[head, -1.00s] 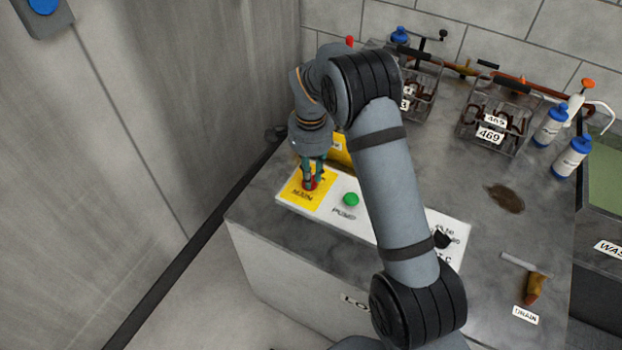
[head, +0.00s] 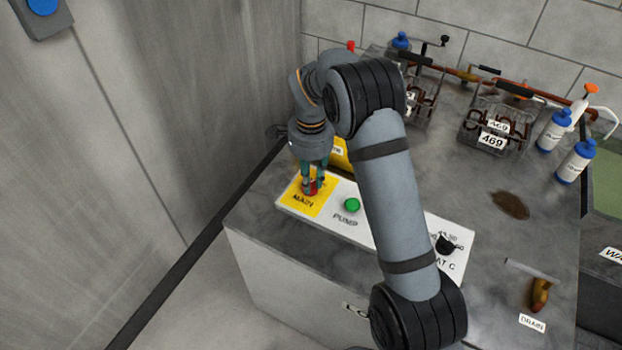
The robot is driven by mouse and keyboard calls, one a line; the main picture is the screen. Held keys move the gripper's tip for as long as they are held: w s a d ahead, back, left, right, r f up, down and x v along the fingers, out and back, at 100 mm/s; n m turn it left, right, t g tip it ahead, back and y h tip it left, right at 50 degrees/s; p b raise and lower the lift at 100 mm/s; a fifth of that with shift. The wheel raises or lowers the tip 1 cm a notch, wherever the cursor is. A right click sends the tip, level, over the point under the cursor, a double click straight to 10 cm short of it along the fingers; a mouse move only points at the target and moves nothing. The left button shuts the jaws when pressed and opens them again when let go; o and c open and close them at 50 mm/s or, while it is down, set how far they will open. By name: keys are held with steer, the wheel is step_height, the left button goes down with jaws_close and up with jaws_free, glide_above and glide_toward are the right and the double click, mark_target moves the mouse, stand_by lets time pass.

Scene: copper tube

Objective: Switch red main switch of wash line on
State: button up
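The red main switch (head: 311,189) sits on a yellow square marked MAIN (head: 303,203) at the left end of the white control panel (head: 335,224). My gripper (head: 312,184) points down over it, with its fingers on either side of the red switch. The fingers hide much of the switch, so its turned position and whether the fingers press on it cannot be told.
A green PUMP button (head: 352,205) is just right of the switch. A black knob (head: 445,244) is farther right, beyond my arm. A yellow object (head: 340,154) stands behind my gripper. Wire baskets (head: 490,125) and bottles (head: 575,160) stand at the back right.

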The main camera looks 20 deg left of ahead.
steer(key=o, duration=0.5)
steer(key=shift+c, duration=0.2)
step_height(320, 180, up, 12)
stand_by(0.4)
step_height(320, 180, down, 12)
steer(key=shift+f, duration=0.1)
stand_by(0.7)
steer(key=shift+n, duration=0.3)
